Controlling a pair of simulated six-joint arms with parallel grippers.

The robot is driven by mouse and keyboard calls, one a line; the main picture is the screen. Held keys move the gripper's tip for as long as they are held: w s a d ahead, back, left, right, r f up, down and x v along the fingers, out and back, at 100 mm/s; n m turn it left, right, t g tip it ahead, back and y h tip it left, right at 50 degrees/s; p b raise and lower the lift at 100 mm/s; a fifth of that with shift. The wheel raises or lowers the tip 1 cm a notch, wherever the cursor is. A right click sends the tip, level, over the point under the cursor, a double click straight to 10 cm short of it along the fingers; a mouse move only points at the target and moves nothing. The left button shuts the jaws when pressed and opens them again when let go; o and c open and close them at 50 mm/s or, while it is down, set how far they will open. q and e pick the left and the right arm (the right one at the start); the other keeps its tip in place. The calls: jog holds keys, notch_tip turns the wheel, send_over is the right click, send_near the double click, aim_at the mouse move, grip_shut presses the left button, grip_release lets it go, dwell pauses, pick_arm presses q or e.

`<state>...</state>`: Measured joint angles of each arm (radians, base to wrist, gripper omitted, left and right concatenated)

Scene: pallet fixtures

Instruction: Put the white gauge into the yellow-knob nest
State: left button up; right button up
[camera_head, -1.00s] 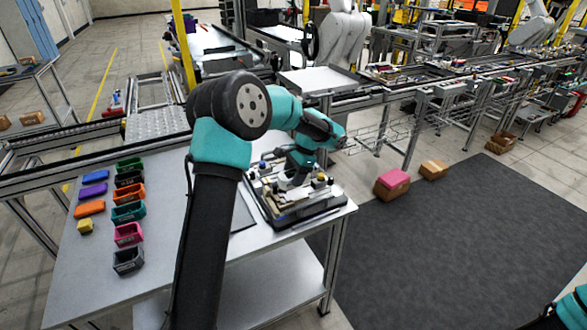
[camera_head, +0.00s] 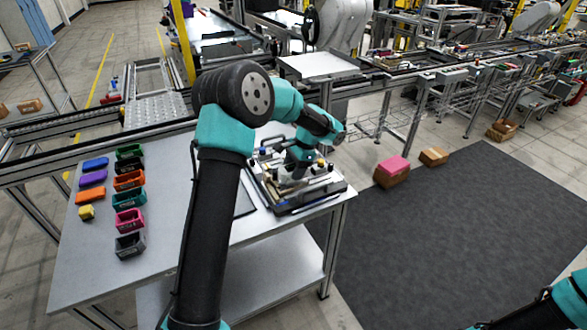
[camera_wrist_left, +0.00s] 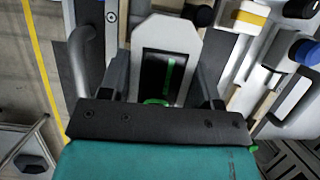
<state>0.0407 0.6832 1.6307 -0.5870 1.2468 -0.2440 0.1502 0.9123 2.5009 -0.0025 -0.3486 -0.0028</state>
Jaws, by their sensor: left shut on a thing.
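My left gripper (camera_head: 294,178) reaches down over the dark pallet (camera_head: 322,200) on the table. In the left wrist view its fingers (camera_wrist_left: 163,88) are shut on the white gauge (camera_wrist_left: 192,45), a pale plate with clipped corners and a dark face with a green strip. In the head view the gauge is too small and covered to make out clearly. A yellow knob (camera_head: 321,163) stands on the pallet, right of the gripper; a yellow-and-white part (camera_wrist_left: 250,14) shows upper right in the wrist view. The nest's opening cannot be made out. My right gripper is out of view.
A blue knob (camera_wrist_left: 306,51) is right of the gauge; other fixtures crowd the pallet. Small open bins, including a pink one (camera_head: 130,221), and coloured blocks, including an orange one (camera_head: 90,197), line the table's left side. The table (camera_head: 120,285) is bare near its front.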

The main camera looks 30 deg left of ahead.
pick_arm(q)
jog(key=shift+f, duration=0.85)
jog(key=o, duration=1.1)
jog(key=shift+f, duration=0.1)
jog(key=v, duration=1.7)
jog(key=shift+w+r, duration=0.2)
jog(key=shift+r, duration=0.05)
